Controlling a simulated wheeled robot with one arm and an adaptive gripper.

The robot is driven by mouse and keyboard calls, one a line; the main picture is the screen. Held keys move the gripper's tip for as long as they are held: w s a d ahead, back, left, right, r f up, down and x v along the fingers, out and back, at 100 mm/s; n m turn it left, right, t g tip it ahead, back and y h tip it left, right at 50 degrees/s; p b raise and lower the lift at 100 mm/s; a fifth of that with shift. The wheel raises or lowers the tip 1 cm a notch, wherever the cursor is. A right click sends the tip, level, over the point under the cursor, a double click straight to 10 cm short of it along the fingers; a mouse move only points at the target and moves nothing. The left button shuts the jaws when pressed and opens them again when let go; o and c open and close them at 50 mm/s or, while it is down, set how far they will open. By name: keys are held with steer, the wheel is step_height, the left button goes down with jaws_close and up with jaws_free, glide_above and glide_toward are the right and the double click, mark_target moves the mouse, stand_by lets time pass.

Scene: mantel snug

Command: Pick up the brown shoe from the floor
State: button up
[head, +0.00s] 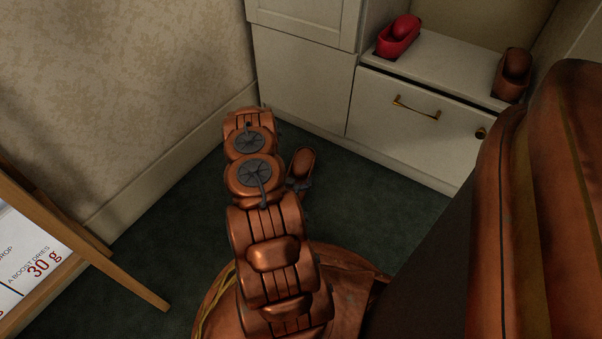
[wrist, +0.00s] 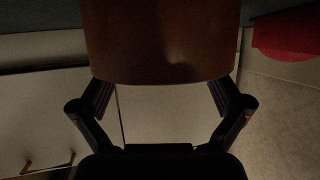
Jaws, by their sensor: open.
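The brown shoe (head: 301,161) is on the dark green carpet in front of the white cabinet, just right of my arm in the head view. In the wrist view a large, dim brown surface (wrist: 160,40), apparently this shoe seen close up, fills the upper middle. My gripper (wrist: 160,92) is open, with one dark finger on each side below this surface. Whether the fingers touch it cannot be told. In the head view only dark parts of my gripper (head: 300,186) show, beside the near end of the shoe; my arm hides the rest.
The white cabinet (head: 405,125) with a brass-handled drawer stands behind. On it are a red shoe (head: 398,37) and another brown shoe (head: 513,72). A wooden-framed sign (head: 90,255) stands left. An unidentified red thing (wrist: 288,35) shows in the wrist view. Carpet (head: 375,205) is clear at right.

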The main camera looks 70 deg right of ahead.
mark_target(299, 171)
steer(key=shift+r+b+x, duration=0.1)
steer(key=shift+b+x, duration=0.65)
steer(key=shift+x, duration=0.45)
steer(key=shift+r+b+x, duration=0.15)
steer(key=shift+b+x, duration=0.55)
steer(key=shift+x, duration=0.5)
steer(key=shift+w+d, duration=0.1)
steer(key=shift+c, duration=0.3)
steer(key=c, duration=1)
